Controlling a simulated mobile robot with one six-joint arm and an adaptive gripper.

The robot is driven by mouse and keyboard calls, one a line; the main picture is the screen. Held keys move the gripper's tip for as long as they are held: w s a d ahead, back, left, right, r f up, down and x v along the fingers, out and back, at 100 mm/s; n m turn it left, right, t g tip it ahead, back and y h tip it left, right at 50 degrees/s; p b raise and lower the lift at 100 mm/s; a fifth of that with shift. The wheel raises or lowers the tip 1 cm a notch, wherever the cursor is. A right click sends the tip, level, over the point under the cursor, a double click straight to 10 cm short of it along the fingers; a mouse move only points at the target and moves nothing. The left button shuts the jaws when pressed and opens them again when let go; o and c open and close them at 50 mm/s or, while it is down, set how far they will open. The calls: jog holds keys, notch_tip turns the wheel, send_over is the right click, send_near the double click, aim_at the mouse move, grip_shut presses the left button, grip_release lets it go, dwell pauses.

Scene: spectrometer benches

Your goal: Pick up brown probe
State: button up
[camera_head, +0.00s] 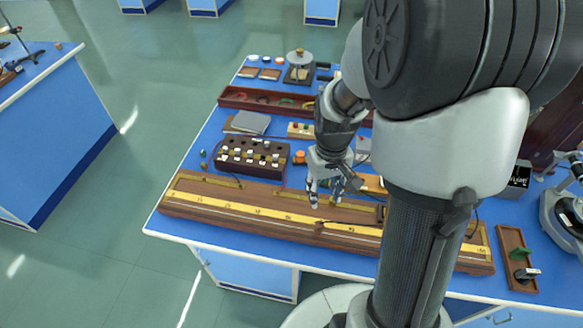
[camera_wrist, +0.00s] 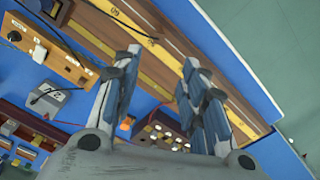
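A small dark piece at the end of a thin black cable (camera_head: 320,227) lies on the front of the long wooden scale board (camera_head: 230,207) and may be the brown probe; it is too small to be sure. In the wrist view a black cable end (camera_wrist: 152,38) also lies across the board (camera_wrist: 172,68), beyond the fingertips. My gripper (camera_head: 324,202) points down above the board, just behind that dark piece. In the wrist view its fingers (camera_wrist: 162,56) stand apart with nothing held between them.
A dark block with white knobs (camera_head: 253,158) stands behind the board, with a grey box (camera_head: 250,122) and a long brown tray (camera_head: 262,98) farther back. A small wooden tray (camera_head: 517,258) lies at the right. The blue table's front edge is close to the board.

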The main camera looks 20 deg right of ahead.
jog(key=b, duration=0.4)
send_over(320, 224)
notch_tip(320, 224, down, 11)
jog(key=shift+a+f, duration=0.1)
jog(key=shift+a, duration=0.05)
notch_tip(320, 224, down, 6)
jog(key=shift+f+b, duration=0.25)
jog(key=shift+b, duration=0.85)
jog(key=shift+r, duration=0.1)
jog(key=shift+c, duration=0.4)
grip_shut()
